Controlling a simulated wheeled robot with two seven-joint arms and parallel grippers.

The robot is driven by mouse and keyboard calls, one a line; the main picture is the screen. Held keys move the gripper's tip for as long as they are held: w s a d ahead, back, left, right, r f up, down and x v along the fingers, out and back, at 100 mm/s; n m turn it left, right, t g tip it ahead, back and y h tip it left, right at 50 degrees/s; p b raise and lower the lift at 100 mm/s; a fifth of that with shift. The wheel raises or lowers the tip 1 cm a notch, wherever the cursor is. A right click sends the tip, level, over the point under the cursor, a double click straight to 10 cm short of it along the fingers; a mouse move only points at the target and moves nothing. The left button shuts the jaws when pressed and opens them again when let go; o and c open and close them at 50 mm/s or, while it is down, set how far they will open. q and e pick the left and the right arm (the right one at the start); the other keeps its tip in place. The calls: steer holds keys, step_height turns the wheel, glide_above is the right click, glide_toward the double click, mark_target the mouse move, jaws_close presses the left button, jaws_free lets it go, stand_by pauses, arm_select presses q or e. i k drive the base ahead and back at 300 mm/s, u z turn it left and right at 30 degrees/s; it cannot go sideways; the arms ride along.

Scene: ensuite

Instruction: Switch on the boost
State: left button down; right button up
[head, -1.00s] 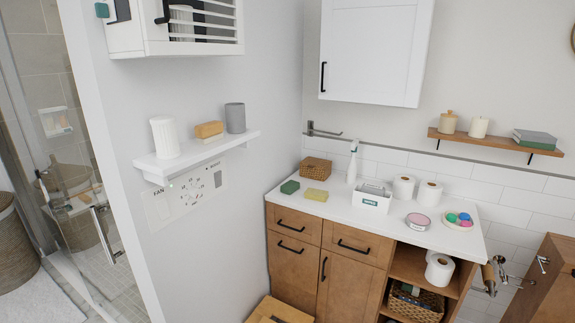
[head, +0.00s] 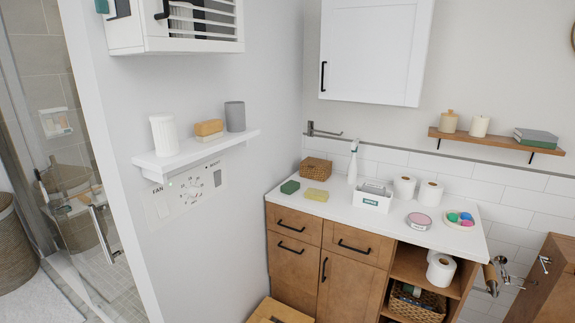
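A white control panel (head: 187,193) is on the grey-white wall at the left, just under a white shelf. Its left part is a switch plate marked FAN (head: 158,206). A round dial with marks (head: 191,188) is in the middle. A small grey rocker (head: 217,178) is at its right end, below a small label that I cannot read clearly. The shelf hides part of the panel's top edge. I cannot tell whether the rocker is on or off. Neither of my grippers is in view.
The white shelf (head: 200,153) juts out above the panel, carrying a ribbed white cup (head: 164,135), a soap-like block (head: 209,129) and a grey cup (head: 235,117). A wooden vanity (head: 300,255) stands to the right. A glass shower door (head: 85,200) is at left.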

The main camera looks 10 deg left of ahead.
mark_target(217, 174)
steer(key=u, duration=0.6)
steer(key=i, duration=0.65)
steer(key=u, duration=0.95)
steer(key=i, duration=0.7)
steer(key=u, duration=0.25)
